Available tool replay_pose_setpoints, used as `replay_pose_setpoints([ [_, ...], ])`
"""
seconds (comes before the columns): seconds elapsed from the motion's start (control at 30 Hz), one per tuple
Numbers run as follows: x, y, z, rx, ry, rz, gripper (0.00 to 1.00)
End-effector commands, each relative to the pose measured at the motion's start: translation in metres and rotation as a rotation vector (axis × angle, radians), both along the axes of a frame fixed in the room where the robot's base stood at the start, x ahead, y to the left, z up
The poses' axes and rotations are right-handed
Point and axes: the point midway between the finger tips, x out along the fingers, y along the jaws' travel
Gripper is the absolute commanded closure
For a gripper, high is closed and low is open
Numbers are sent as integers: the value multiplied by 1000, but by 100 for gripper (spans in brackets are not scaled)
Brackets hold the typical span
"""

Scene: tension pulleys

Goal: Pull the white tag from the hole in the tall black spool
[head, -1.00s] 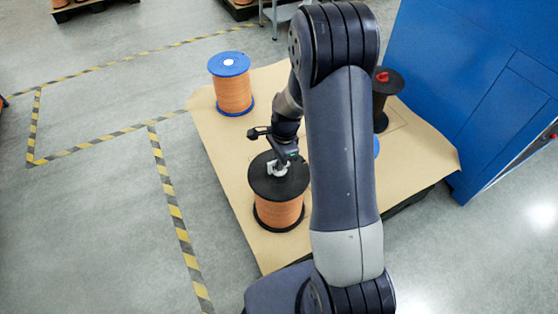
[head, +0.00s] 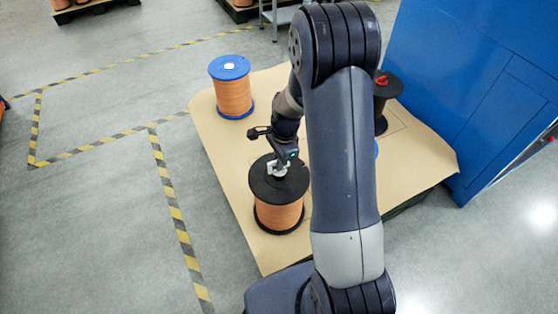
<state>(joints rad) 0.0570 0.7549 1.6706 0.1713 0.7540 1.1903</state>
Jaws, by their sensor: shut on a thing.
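The black-flanged spool (head: 262,188), wound with orange wire, stands upright at the front of the brown sheet. A small white tag (head: 278,170) shows at the middle of its top flange. My gripper (head: 280,164) is right above the flange, pointing down, and is shut on the white tag. The hole is hidden beneath the gripper and tag, so I cannot tell how far the tag sits in it.
A blue-flanged spool (head: 235,94) with a white centre stands at the back left. A black spool (head: 384,100) with a red piece on top is behind my arm at right. Another blue edge shows partly behind my arm. A blue cabinet (head: 480,90) bounds the right side.

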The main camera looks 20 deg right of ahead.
Motion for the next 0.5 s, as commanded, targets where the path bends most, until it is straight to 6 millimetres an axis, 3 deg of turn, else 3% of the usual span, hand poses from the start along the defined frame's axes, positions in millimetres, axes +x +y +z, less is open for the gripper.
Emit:
replay_pose_setpoints([
  [0.33, 0, 0, 2, 0, 0, 0, 100],
  [0.5, 0, 0, 11, 0, -1, 0, 100],
])
